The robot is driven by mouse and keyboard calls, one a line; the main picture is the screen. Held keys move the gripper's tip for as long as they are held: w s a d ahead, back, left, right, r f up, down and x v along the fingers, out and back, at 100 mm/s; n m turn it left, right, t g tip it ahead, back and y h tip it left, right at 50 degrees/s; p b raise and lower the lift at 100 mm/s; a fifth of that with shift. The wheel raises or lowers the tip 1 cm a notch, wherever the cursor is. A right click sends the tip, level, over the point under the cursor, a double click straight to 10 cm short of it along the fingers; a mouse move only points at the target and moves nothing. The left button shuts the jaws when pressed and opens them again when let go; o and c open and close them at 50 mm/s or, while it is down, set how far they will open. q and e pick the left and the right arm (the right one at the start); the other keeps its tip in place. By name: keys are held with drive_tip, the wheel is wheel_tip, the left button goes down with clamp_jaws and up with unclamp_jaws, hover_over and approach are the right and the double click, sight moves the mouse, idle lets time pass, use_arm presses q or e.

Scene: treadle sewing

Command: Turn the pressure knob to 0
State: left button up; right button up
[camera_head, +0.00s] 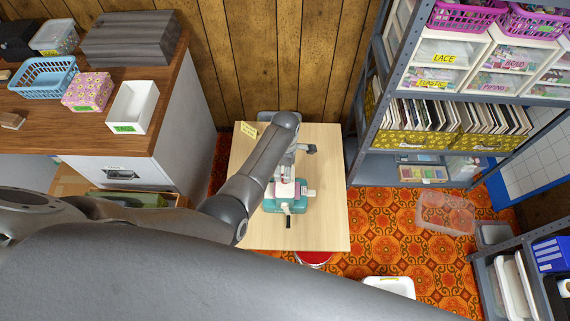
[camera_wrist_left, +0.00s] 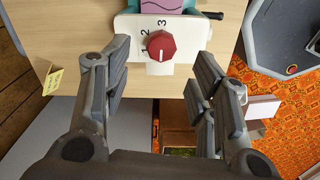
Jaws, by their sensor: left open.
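The red pressure knob (camera_wrist_left: 160,46) sits on a white dial plate (camera_wrist_left: 130,24) in the left wrist view. The numbers 1, 2 and 3 show around it; I see no 0. A small pale mark is on the knob, but its exact setting is hard to tell. My left gripper (camera_wrist_left: 163,62) is open, with its fingers on either side of the knob and apart from it. In the head view the teal sewing machine (camera_head: 271,205) stands on the light wooden table (camera_head: 320,225), partly hidden by my left arm. My right gripper is not in view.
A yellow note (camera_head: 248,130) is at the table's far left corner. A wooden-topped cabinet (camera_head: 115,140) with boxes stands left, a metal shelf (camera_head: 362,140) right. A red stool (camera_head: 313,258) is at the table's front edge. The table's right side is clear.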

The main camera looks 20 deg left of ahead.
use_arm(q)
drive_tip(key=shift+r, duration=0.7)
